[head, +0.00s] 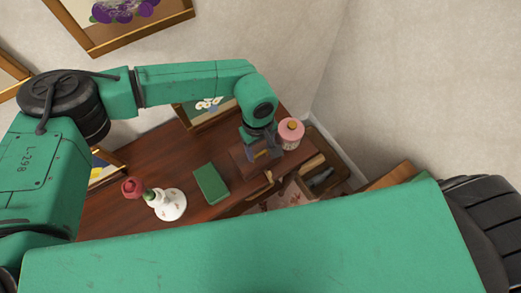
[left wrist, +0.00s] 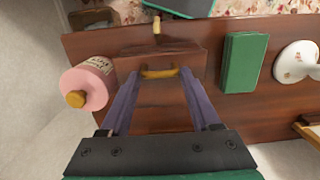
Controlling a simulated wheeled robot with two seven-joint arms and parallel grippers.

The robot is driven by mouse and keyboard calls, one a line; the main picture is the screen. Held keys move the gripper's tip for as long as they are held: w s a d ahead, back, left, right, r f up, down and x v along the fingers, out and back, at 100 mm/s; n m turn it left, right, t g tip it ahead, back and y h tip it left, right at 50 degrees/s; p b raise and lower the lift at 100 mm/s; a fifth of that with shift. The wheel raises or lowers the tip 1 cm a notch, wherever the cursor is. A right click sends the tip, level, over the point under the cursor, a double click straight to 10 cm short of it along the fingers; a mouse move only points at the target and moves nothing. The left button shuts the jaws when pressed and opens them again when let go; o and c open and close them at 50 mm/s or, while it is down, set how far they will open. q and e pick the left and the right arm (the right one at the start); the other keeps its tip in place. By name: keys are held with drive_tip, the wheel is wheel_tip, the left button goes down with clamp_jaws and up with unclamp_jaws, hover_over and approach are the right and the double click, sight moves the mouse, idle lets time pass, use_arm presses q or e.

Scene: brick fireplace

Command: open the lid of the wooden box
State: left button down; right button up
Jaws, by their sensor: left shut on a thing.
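The wooden box (head: 240,161) is dark brown and sits at the right part of the wooden desk, partly hidden under my left gripper in the head view. In the left wrist view its top (left wrist: 158,96) lies between my fingers, with a brass handle (left wrist: 159,73) near its front edge. My left gripper (left wrist: 159,72) has its two purple fingertips at the two ends of this handle and is shut on it. In the head view the gripper (head: 259,152) points down onto the box. The lid looks closed or nearly so. My right gripper is not in view.
A pink jar (head: 291,133) with a gold knob stands close beside the box. A green book (head: 211,184) and a white vase (head: 169,205) with a red flower stand on the other side. A framed picture (head: 209,108) leans behind. The desk (head: 115,211) ends near the box's front.

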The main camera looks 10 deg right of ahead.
use_arm(q)
drive_tip(key=w+g+b, duration=0.1)
drive_tip(key=b, duration=0.2)
drive_tip(key=w+a+r+g+h+b, duration=0.1)
drive_tip(key=g+b, duration=0.1)
drive_tip(key=b, duration=0.2)
drive_tip(key=w+r+g+h+b, duration=0.1)
drive_tip(key=b, duration=0.2)
drive_tip(key=shift+w+a+g, duration=0.15)
drive_tip(key=shift+w+g, duration=0.2)
drive_tip(key=shift+g, duration=0.05)
drive_tip(key=shift+w+a+r+g+b, duration=0.2)
drive_tip(key=shift+w+r+g+b, duration=0.25)
drive_tip(key=shift+b, duration=0.55)
drive_tip(key=shift+r, duration=0.15)
drive_tip(key=shift+c, duration=2.4)
unclamp_jaws()
drive_tip(key=shift+o, duration=1)
drive_tip(key=shift+d, duration=0.2)
